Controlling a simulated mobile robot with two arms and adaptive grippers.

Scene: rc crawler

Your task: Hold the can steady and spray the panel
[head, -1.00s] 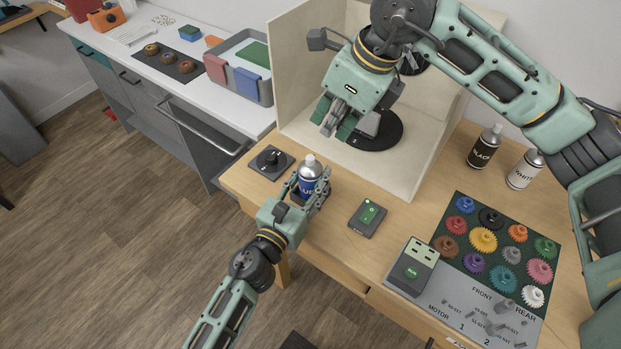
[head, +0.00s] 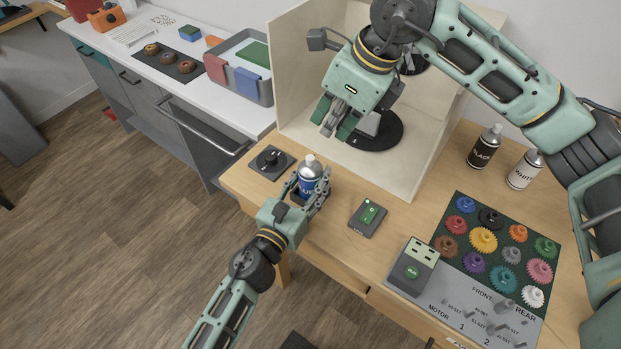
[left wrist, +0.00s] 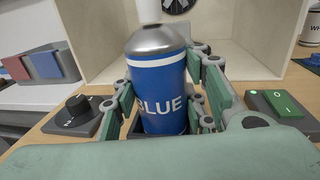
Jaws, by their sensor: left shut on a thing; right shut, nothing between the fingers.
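The blue spray can (head: 310,180) stands upright at the front of the wooden table, and its "BLUE" label shows large in the left wrist view (left wrist: 160,85). My left gripper (head: 312,190) is shut around the can, one finger on each side. The can's base sits in a dark holder, mostly hidden. My right gripper (head: 335,125) is shut and empty, inside the pale spray booth (head: 418,120). It is above and in front of a round black turntable (head: 385,140). A grey panel-like piece (head: 369,124) stands on the turntable, partly hidden by the gripper.
A dial box (head: 270,162) is left of the can and a green switch box (head: 367,217) right of it. Black (head: 484,147) and white (head: 524,170) cans stand right of the booth. A gear board (head: 490,250) fills the front right.

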